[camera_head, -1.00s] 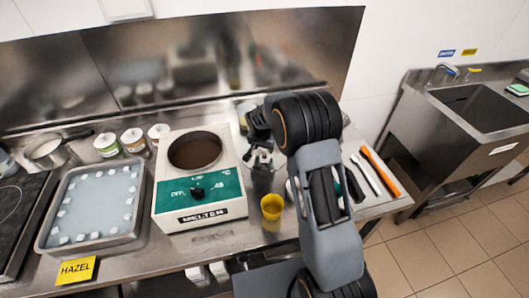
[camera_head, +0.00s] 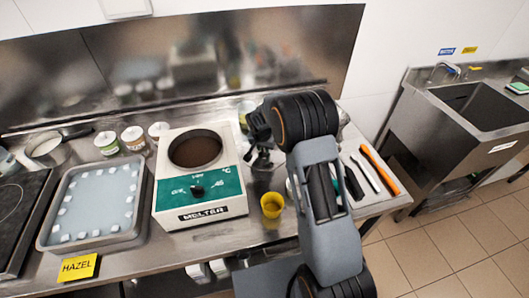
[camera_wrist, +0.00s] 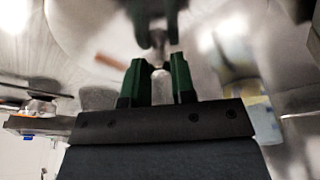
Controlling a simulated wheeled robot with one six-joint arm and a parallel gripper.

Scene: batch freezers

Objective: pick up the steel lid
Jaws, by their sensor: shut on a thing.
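The steel lid (camera_wrist: 88,28) fills the upper part of the wrist view as a shiny, blurred surface that mirrors the gripper's fingers. My gripper (camera_wrist: 158,78) has its two dark green fingers on either side of a small pale knob (camera_wrist: 160,74) and is shut on it. In the head view my gripper (camera_head: 262,158) is beside the right side of the melter, above the steel counter. The lid is hard to pick out there, and my arm hides part of that area. I cannot tell how far the lid is from the counter.
The melter (camera_head: 200,210) with its dark round opening stands left of my gripper. A yellow cup (camera_head: 271,206) is just in front. A tray (camera_head: 45,235) with small white pieces lies left. Tools, including an orange-handled one (camera_head: 380,170), lie right of my arm.

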